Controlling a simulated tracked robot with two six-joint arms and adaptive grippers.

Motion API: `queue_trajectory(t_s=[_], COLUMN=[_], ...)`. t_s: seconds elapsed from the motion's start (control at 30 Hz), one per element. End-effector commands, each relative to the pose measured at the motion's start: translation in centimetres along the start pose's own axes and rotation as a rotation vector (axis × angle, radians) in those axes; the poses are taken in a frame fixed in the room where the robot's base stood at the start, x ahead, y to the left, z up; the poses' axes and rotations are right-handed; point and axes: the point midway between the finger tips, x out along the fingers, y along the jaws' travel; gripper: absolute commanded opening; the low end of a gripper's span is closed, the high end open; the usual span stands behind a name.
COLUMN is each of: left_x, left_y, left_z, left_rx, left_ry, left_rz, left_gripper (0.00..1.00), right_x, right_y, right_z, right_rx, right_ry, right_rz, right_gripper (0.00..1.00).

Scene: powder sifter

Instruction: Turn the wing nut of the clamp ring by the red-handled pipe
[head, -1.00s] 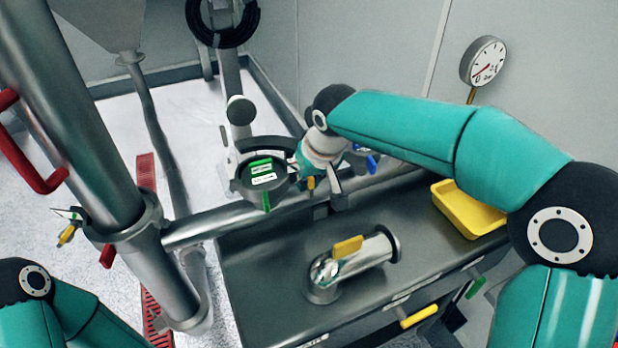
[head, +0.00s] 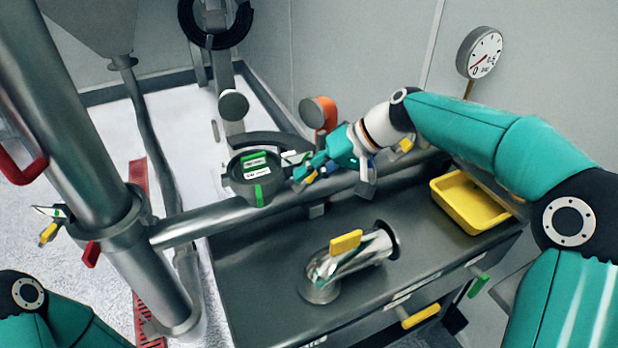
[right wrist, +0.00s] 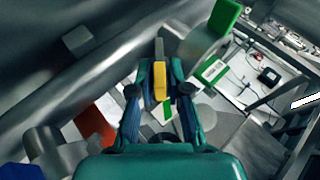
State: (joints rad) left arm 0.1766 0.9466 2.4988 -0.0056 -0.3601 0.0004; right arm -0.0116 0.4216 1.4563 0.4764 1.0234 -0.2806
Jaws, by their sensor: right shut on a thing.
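The large grey pipe (head: 62,120) with a red handle (head: 25,165) stands at the left in the head view. A clamp collar (head: 130,215) sits around it, with a yellow wing piece (head: 48,234) at its left and a red tab (head: 91,254). My right gripper (head: 306,172) is at the right side of a dark round clamp ring (head: 236,182) with green tags, mid-picture. In the right wrist view its fingers (right wrist: 159,90) are shut on a yellow wing nut (right wrist: 159,78) on a grey bolt. My left gripper is out of view.
A horizontal pipe (head: 200,220) runs below the dark ring. A bent pipe with a yellow tab (head: 346,242) stands on the grey cabinet top (head: 262,262). A yellow tray (head: 440,200) is at the right. An orange round part (head: 326,108) is behind my gripper.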

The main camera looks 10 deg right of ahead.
Motion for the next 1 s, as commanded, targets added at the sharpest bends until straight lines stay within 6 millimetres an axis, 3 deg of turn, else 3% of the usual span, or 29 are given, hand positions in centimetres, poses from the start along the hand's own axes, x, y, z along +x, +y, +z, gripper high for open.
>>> queue_trajectory(t_s=[0.5,0.53,0.63,1.0], left_x=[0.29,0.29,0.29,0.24], left_y=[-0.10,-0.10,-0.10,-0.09], left_z=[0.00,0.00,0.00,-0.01], left_rx=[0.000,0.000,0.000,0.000], left_ry=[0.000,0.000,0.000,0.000], left_rz=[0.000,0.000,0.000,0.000], left_gripper=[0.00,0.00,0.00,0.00], right_x=[-0.09,-0.08,-0.07,-0.28], right_y=[0.21,0.21,0.20,0.11], right_z=[-0.10,-0.10,-0.09,-0.04], right_rx=[0.012,0.012,0.012,0.012], right_ry=[0.003,0.003,0.003,0.000], right_rz=[-0.022,-0.022,-0.022,-0.024], right_gripper=[0.00,0.18,0.34,0.34])
